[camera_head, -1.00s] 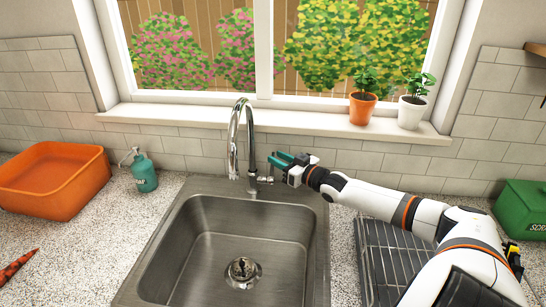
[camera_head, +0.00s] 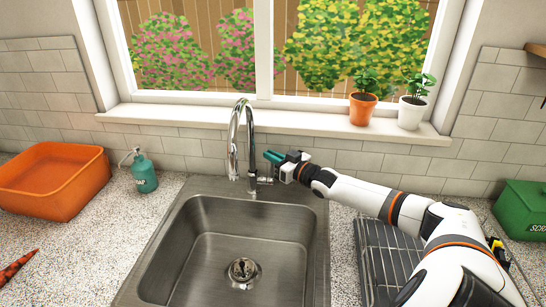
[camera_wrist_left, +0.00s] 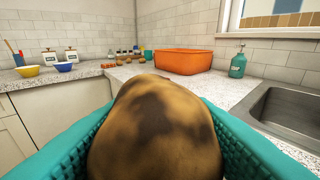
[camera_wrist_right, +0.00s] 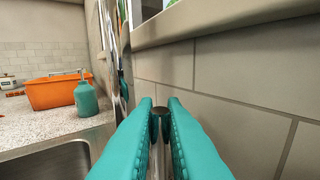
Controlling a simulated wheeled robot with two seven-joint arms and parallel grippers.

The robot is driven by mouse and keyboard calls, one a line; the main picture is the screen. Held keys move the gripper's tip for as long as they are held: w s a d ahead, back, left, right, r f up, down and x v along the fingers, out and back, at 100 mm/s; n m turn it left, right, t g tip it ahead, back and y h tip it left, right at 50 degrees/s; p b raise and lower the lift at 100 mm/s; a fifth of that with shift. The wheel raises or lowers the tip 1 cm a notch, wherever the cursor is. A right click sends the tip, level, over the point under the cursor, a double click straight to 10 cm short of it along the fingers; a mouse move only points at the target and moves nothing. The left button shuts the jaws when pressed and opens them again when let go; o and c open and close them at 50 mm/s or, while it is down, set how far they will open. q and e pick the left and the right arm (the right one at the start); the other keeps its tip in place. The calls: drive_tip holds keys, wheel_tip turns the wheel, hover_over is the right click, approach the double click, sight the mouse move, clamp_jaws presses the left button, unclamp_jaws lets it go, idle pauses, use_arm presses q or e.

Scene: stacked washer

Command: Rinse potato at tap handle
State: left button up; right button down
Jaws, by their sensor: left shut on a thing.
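A brown potato with dark patches (camera_wrist_left: 155,130) fills the middle of the left wrist view. My left gripper (camera_wrist_left: 150,120) is shut on it, with a teal finger on each side. The left gripper is outside the head view. The chrome tap (camera_head: 234,140) stands behind the steel sink (camera_head: 190,240); no water shows from its spout. My right gripper (camera_head: 274,157) is beside the tap's base at the right. In the right wrist view, the tap handle (camera_wrist_right: 160,114) sits between the fingertips, which are apart; contact is unclear.
A soap bottle (camera_head: 144,172) and an orange tub (camera_head: 55,182) stand left of the sink. A dark drying rack (camera_head: 390,262) and a green box (camera_head: 520,210) are to the right. Two potted plants (camera_head: 363,107) stand on the window sill (camera_head: 300,122). The sink basin is empty.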

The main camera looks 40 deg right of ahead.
drive_tip(key=shift+s+a+n+t, duration=0.4)
drive_tip(key=shift+a+n, duration=0.1)
drive_tip(key=shift+n, duration=0.2)
drive_tip(key=c, duration=1.5)
unclamp_jaws()
drive_tip(key=shift+c, duration=0.2)
drive_tip(key=shift+s, duration=0.1)
drive_tip(key=s+d, duration=0.1)
drive_tip(key=s, duration=1)
drive_tip(key=shift+s+f, duration=0.4)
drive_tip(key=shift+f, duration=0.05)
